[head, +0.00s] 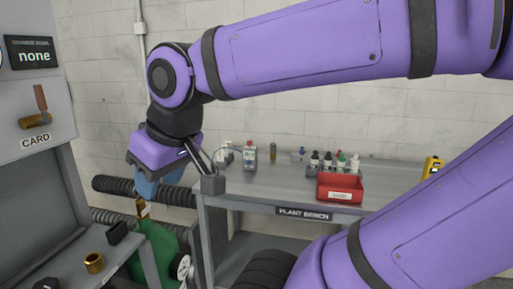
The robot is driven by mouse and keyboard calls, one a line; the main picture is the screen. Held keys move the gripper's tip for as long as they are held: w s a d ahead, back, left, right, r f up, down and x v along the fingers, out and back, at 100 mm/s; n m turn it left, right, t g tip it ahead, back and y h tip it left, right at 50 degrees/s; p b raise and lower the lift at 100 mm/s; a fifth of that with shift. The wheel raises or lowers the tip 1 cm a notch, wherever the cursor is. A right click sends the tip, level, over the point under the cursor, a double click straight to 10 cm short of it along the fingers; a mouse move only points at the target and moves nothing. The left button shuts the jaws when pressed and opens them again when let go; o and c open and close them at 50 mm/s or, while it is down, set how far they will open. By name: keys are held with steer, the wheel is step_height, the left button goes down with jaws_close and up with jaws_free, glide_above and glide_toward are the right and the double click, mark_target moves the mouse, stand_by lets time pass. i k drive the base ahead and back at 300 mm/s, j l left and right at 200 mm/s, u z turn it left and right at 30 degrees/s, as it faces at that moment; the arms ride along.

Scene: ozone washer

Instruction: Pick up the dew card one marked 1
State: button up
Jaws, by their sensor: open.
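No card with a readable 1 can be made out in the head view. A small red bin (340,187) with a white label too small to read stands on the plant bench (255,189); its inside is mostly hidden. My gripper (153,192) hangs at the left, pointing down just off the bench's left end. Its fingers are open and hold nothing that I can see. A brass fitting with a pale tag (142,208) shows just below it, above a green cylinder (158,245).
Several small bottles (328,161) stand behind the red bin, and a larger bottle (249,155) stands further left. A grey panel (45,165) marked CARD, with a display reading "none", is at the left. A brass cup (94,262) is below. My arm hides much of the right.

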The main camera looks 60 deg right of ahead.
mark_target(220, 153)
steer(key=z, duration=1.5)
